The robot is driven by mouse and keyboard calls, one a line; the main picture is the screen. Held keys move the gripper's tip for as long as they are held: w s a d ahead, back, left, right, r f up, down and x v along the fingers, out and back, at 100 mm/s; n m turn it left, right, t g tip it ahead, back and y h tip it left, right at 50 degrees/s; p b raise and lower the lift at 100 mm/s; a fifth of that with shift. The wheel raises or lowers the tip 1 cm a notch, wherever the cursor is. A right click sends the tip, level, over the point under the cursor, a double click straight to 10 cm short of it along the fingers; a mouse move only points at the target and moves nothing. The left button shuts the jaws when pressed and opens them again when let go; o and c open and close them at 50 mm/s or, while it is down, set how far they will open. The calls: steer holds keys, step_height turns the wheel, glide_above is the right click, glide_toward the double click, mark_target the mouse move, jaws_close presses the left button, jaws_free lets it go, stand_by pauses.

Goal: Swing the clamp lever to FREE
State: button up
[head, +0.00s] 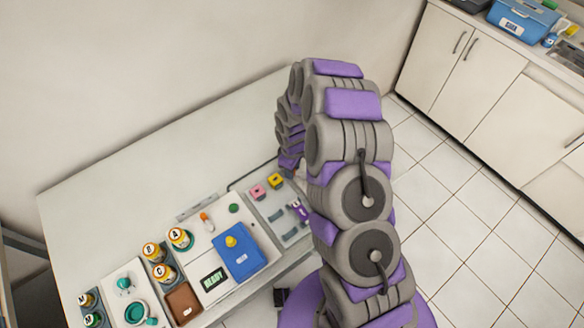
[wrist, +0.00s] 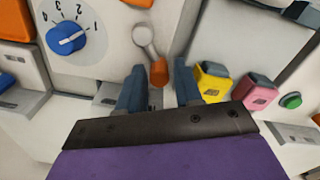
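In the wrist view, a lever with an orange tip (wrist: 157,73) and a round grey pivot (wrist: 144,36) stands on a pale panel (wrist: 190,25). I take it to be the clamp lever; no FREE mark is readable. My gripper (wrist: 159,68) is open. Its two dark blue fingers stand apart, one on each side of the orange tip, with gaps beside it. I cannot tell how far the fingertips are from the panel. In the head view my arm hides the lever, and my gripper is not clearly seen.
A blue dial (wrist: 66,38) with numbers sits left of the lever. A yellow block (wrist: 212,82), a pink block (wrist: 252,95) and a green button (wrist: 290,100) are to the right. In the head view, a blue box (head: 239,258) and several jars share the table (head: 130,190).

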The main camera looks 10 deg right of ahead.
steer(key=shift+o, duration=0.9)
step_height(320, 180, up, 17)
steer(key=p, duration=0.1)
steer(key=shift+r+p, duration=0.15)
steer(key=shift+p, duration=0.15)
